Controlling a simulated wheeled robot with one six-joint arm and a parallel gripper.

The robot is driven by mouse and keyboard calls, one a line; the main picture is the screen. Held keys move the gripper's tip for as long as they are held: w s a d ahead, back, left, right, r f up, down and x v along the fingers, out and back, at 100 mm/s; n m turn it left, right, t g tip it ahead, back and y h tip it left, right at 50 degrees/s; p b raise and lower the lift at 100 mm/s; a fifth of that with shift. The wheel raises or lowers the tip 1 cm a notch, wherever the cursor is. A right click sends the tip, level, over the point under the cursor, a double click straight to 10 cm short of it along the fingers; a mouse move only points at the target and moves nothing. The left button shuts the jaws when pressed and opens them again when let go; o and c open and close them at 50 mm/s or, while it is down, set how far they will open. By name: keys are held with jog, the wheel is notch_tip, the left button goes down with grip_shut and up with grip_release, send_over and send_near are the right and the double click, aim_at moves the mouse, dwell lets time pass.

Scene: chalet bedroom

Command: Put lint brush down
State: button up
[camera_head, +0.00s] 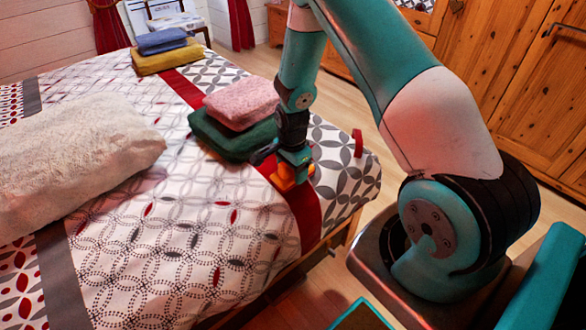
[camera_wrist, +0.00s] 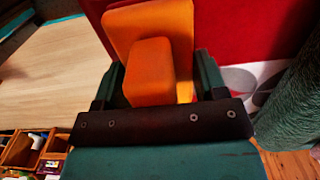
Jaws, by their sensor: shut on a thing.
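My gripper (camera_head: 293,160) is low over the bed's near right edge, at the red stripe of the bedspread (camera_head: 305,212). It is shut on an orange lint brush (camera_head: 283,181), which sticks out below the fingers. In the wrist view the lint brush (camera_wrist: 150,68) shows as a flat orange plate with a raised block, between the two dark fingers (camera_wrist: 158,85). Red cloth lies behind it. I cannot tell whether the brush touches the bedspread. Part of it is hidden by my gripper.
A folded green towel (camera_head: 225,142) with a pink one (camera_head: 242,101) on top lies just left of my gripper. A small red object (camera_head: 358,143) stands at the bed's right edge. A fluffy pillow (camera_head: 75,160) lies at left. The bedspread's front is clear.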

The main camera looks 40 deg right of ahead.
jog(key=o, duration=1.1)
jog(key=shift+f, duration=0.15)
jog(key=shift+c, duration=0.2)
notch_tip(320, 180, up, 12)
jog(key=shift+f+p, duration=0.1)
jog(key=shift+p, duration=0.65)
jog(key=s+a+r+n+y, duration=0.1)
jog(key=s+a+r+n, duration=0.2)
jog(key=a+r+n, duration=0.35)
jog(key=s+a+r+n+y, duration=0.1)
jog(key=s+a+r+n, duration=0.35)
jog(key=a+r, duration=0.3)
jog(key=s+a+r+n+y, duration=0.1)
jog(key=s+a+r+n, duration=0.3)
jog(key=s+n, duration=0.3)
jog(key=s+a+r+n+y, duration=0.1)
jog(key=s+a+r+n, duration=0.3)
jog(key=s+n, duration=0.2)
jog(key=shift+s+n, duration=0.4)
jog(key=shift+s, duration=0.5)
jog(key=shift+r, duration=0.1)
